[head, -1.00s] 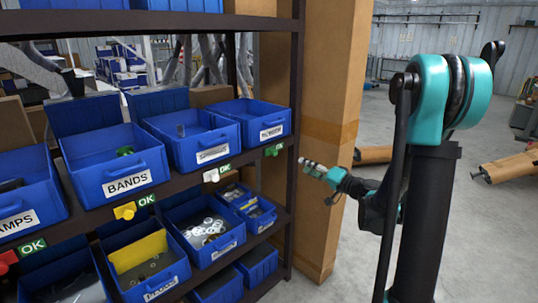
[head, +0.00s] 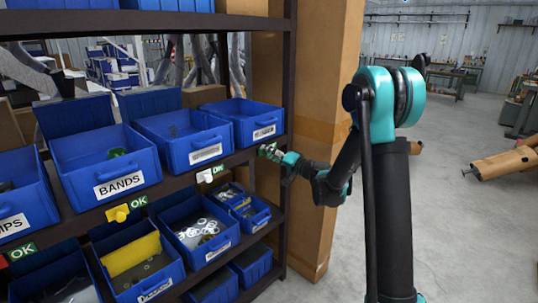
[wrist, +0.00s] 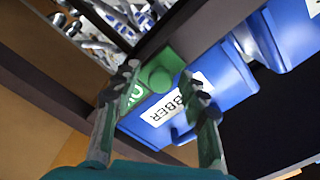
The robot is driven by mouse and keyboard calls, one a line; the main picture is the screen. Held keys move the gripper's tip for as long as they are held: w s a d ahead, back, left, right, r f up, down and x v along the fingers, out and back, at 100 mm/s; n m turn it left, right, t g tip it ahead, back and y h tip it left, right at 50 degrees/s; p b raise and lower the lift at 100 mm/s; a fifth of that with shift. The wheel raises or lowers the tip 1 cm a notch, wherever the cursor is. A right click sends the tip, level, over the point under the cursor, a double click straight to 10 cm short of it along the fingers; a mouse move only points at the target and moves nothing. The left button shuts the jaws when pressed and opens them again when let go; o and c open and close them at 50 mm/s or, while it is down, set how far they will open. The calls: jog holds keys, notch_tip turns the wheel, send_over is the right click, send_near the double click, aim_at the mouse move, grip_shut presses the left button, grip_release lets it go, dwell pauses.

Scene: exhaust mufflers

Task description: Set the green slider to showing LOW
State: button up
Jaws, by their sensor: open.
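The green slider (wrist: 161,76) is a round green knob on the shelf edge, beside a green plate (wrist: 134,96) with white lettering, partly hidden by a finger. In the head view the slider is mostly covered by my gripper (head: 272,152), at the right end of the shelf edge, and a bit of its sign shows there. In the wrist view my gripper (wrist: 160,80) is open, with one finger on each side of the knob. I cannot tell whether the fingers touch it.
A blue bin labelled RUBBER (wrist: 185,105) is right beside the knob. Yellow (head: 117,213) and white (head: 204,176) sliders sit along the same shelf edge, with OK signs. A cardboard column (head: 325,130) stands right behind my gripper. Open floor lies to the right.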

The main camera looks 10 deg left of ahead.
jog(key=shift+w+a, duration=0.1)
jog(key=shift+a, duration=0.05)
grip_shut()
dwell(0.4)
